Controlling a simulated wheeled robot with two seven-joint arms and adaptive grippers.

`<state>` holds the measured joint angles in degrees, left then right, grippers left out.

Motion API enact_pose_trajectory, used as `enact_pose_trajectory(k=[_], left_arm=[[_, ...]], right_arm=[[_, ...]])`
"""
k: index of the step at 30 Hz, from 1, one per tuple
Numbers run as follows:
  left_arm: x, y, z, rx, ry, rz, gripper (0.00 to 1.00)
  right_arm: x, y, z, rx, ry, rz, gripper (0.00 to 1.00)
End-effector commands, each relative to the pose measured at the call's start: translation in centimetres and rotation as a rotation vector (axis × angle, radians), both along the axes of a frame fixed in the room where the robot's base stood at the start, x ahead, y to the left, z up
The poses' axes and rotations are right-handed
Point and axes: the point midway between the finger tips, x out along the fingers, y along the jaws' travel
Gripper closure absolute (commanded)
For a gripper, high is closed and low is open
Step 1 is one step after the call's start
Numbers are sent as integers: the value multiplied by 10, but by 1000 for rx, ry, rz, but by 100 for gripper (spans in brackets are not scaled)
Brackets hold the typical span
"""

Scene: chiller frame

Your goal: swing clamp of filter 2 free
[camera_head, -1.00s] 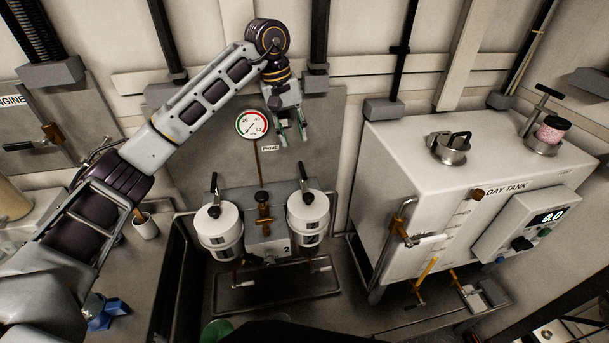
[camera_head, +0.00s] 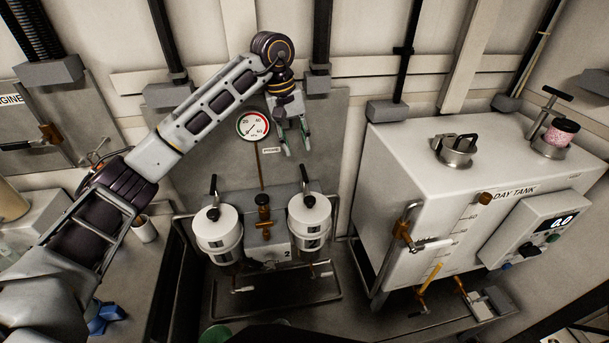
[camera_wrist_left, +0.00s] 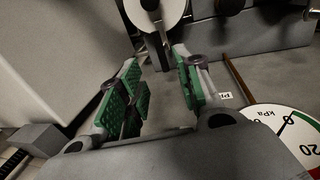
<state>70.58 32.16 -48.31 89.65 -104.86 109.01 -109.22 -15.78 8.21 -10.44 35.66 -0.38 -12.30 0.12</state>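Filter 2 (camera_head: 309,219) is the right one of two white canisters, next to the label "2". Its clamp (camera_head: 304,178) has a dark handle that stands up from the lid. The other filter (camera_head: 217,230) stands to its left with a similar dark handle. My left gripper (camera_head: 298,148) is open and empty, above filter 2 and in front of the back panel, pointing down. In the left wrist view its green-padded fingers (camera_wrist_left: 160,95) are apart with nothing between them, and a white canister (camera_wrist_left: 158,12) shows beyond them. My right gripper is not in view.
A pressure gauge (camera_head: 253,126) sits on the back panel left of my gripper. A brass valve (camera_head: 263,212) stands between the filters. The white day tank (camera_head: 420,165) stands on the right. A tray frame (camera_head: 285,298) lies below the filters.

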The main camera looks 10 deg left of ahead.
Motion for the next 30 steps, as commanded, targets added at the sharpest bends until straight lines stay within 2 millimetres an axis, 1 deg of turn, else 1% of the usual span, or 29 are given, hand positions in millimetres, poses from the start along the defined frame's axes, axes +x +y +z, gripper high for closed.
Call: enact_pose_trajectory(k=[8,19,26,30], left_arm=[[2,-6,-30,0,3,-2,66],[5,-13,-73,-1,2,1,66],[7,-19,-99,-1,2,-1,66],[8,-21,-111,0,1,0,66]], right_arm=[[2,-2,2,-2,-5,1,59],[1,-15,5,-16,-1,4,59],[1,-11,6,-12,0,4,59],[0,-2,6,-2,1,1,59]])
